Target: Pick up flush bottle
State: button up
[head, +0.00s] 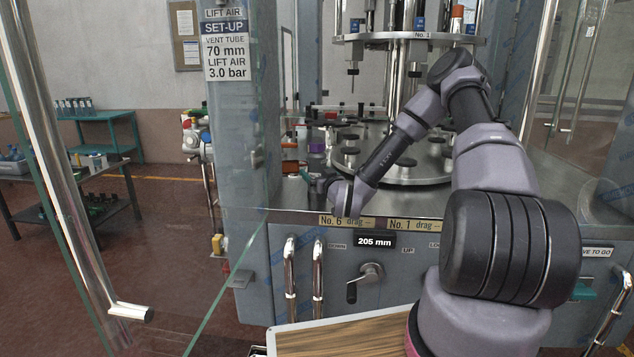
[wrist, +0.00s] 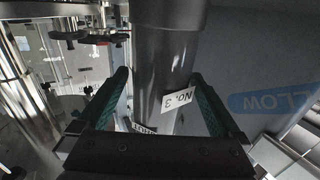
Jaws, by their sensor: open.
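In the wrist view a dark grey, glossy cylinder (wrist: 165,60) stands between the two teal fingers of my gripper (wrist: 161,80). It carries a white label reading "No. 3" and a second, partly hidden label. I take it to be the flush bottle, but its top and base are out of view. My gripper is open, with a finger on each side of the cylinder. A gap shows at the left finger; contact at the right is unclear. In the head view my gripper (head: 306,176) is small, at the left front of the machine deck, beside small orange-brown items (head: 290,155).
A round turntable (head: 400,165) with dark pucks stands right of my gripper. A film-wrapped pillar (head: 235,130) rises close on the left. A glass door (head: 90,180) stands at far left. A wooden-topped board (head: 345,338) lies low in front.

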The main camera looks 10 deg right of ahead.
jog(key=shift+w, duration=0.3)
grip_shut()
jog(key=shift+r, duration=0.15)
